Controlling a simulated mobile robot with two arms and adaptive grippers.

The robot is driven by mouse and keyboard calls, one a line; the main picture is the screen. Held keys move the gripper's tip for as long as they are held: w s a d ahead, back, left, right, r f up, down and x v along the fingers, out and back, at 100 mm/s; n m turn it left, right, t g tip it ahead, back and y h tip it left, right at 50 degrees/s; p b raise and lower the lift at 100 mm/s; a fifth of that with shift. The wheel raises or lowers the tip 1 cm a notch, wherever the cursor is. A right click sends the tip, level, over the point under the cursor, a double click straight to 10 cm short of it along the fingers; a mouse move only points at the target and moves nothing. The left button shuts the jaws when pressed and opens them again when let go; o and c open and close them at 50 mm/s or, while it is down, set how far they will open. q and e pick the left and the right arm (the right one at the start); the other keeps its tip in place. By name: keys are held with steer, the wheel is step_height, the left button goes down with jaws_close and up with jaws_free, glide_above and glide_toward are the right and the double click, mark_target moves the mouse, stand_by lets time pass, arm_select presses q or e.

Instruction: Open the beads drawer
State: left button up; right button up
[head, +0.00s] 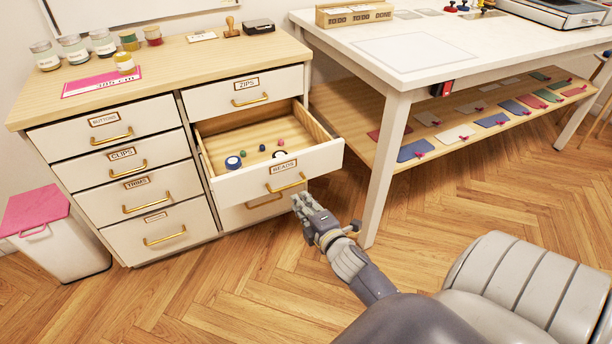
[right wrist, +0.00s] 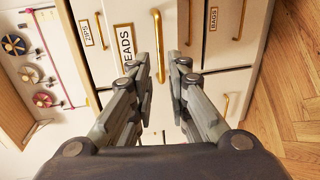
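The beads drawer (head: 318,160) is pulled well out of the white cabinet, with its inside and several small spools or beads showing. Its gold handle (head: 287,182) is on the front, and it also shows in the right wrist view (right wrist: 157,35) beside the BEADS label (right wrist: 126,48). My right gripper (head: 299,199) is just in front of and below the handle in the head view, apart from it as far as I can see. Its fingers (right wrist: 167,65) stand partly apart with a narrow gap and nothing between them. My left gripper is not in view.
The zips drawer (head: 243,88) above and the drawers on the left are shut. A white table (head: 420,50) with a lower shelf stands close on the right, its leg (head: 386,170) near my right arm. A pink-lidded bin (head: 50,235) stands left. Floor in front is clear.

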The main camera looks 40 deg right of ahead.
steer(key=shift+v, duration=0.95)
steer(key=s+a+f+m+g+y, duration=0.1)
steer(key=s+a+f+m+g, duration=0.3)
steer(key=f, duration=0.5)
steer(key=s+a+f+m+g+y, duration=0.1)
steer(key=s+a+f+m+g, duration=0.25)
steer(key=s+f, duration=0.45)
steer(key=s+a+f+m+g+y, duration=0.1)
steer(key=s+a+f+m+g, duration=0.2)
steer(key=f, duration=0.8)
steer(key=s+a+f+m+g, duration=0.1)
steer(key=s+a+f, duration=0.2)
steer(key=s, duration=0.3)
steer(key=s+a+f+m+g, duration=0.2)
steer(key=s+a, duration=0.2)
steer(key=s, duration=0.2)
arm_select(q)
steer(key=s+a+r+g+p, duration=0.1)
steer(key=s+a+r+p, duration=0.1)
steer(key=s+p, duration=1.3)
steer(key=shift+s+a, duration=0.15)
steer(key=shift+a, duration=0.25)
arm_select(e)
steer(key=s+d+r, duration=0.2)
steer(key=s+d, duration=0.1)
steer(key=s, duration=1.1)
steer(key=shift+n+g+y, duration=0.3)
steer(key=shift+n+g, duration=0.05)
